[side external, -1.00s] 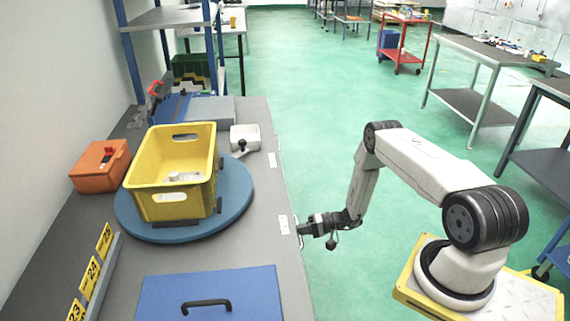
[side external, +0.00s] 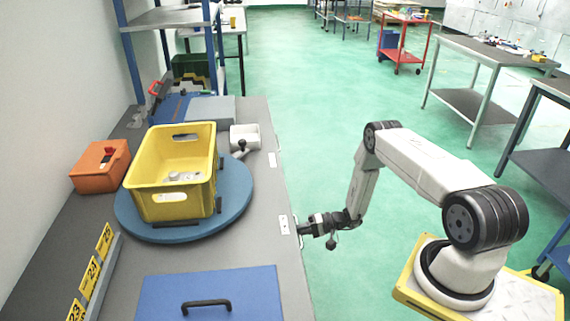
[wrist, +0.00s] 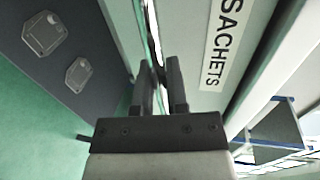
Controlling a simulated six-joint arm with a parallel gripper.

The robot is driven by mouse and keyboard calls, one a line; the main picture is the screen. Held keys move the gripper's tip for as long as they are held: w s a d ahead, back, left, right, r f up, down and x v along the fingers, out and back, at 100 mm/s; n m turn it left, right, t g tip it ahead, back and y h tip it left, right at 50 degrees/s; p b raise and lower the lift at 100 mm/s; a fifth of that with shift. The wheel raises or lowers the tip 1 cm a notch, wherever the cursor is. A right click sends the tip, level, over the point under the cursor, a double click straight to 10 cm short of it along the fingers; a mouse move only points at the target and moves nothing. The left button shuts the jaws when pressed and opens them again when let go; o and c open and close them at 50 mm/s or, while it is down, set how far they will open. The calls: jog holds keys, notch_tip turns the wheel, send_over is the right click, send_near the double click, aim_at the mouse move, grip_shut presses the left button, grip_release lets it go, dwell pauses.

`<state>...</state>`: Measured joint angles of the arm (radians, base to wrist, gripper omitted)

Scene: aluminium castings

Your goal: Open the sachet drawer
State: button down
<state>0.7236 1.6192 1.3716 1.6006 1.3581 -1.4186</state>
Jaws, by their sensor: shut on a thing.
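The sachet drawer shows in the wrist view as a light grey front with a white label (wrist: 222,42) reading SACHETS. A slim pale handle (wrist: 153,35) runs along it, partly hidden by my fingers. My gripper (wrist: 163,65) is shut on this handle, with one dark finger on each side. In the side external view, my gripper (side external: 299,229) is at the right edge of the grey bench, just below its top. The drawer front faces away from that camera, so I cannot tell there how far it stands out.
A yellow crate (side external: 150,200) stands on a blue round turntable (side external: 240,203). A blue lid (side external: 245,290) with a black handle lies in the near part of the bench. An orange box (side external: 92,180) stands at the left. Green floor is clear beyond the bench edge.

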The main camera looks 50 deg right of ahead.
jog(key=f+v, duration=0.2)
jog(key=v, duration=1.1)
jog(key=shift+s+d+f, duration=0.2)
jog(key=shift+d+f, duration=0.05)
jog(key=shift+f, duration=0.15)
jog(key=c, duration=0.7)
grip_release()
jog(key=shift+o, duration=0.2)
jog(key=shift+a, duration=0.1)
